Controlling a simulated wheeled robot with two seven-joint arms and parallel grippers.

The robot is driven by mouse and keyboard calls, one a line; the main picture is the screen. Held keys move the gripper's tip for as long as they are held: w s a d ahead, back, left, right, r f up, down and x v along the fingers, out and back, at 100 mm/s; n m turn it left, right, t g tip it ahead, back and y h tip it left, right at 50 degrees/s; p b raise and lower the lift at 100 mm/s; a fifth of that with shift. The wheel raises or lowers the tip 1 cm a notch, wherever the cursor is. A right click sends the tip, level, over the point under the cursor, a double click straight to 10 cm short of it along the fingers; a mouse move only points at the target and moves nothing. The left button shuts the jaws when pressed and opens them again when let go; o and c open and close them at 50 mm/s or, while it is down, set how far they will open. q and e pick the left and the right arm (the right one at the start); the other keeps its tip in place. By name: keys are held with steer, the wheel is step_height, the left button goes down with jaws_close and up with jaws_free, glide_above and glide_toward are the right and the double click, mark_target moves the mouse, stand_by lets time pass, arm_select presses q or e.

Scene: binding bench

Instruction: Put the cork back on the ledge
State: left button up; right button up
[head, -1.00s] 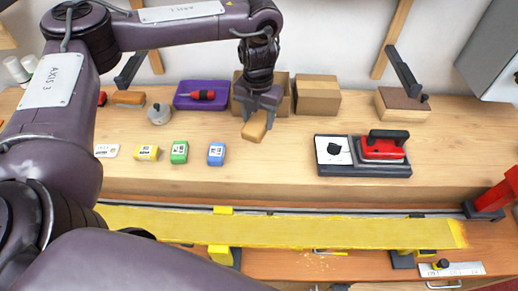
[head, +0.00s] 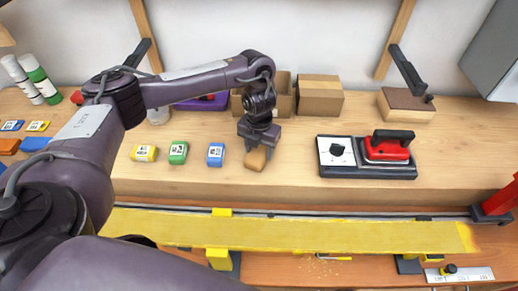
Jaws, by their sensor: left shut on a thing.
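The cork (head: 256,159) is a tan block in the middle of the head view. My left gripper (head: 258,147) points down and is shut on it. The cork is at or just above the wooden ledge (head: 290,178), near its front part, right of the blue block; I cannot tell whether it touches the surface. My right gripper is not in view.
Yellow (head: 144,153), green (head: 178,153) and blue (head: 216,155) small blocks stand left of the cork. A red iron on its base (head: 367,170) sits to the right. Cardboard boxes (head: 320,98) stand behind. A long yellow strip (head: 300,234) lies below the ledge.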

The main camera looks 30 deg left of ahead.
mark_target(259, 151)
arm_select(q)
steer(key=o, duration=0.6)
steer(key=shift+f, duration=0.15)
steer(key=shift+c, duration=0.2)
steer(key=o, duration=0.5)
steer(key=shift+c, duration=0.2)
steer(key=shift+r, duration=0.65)
step_height(259, 151, up, 11)
steer(key=p, duration=0.2)
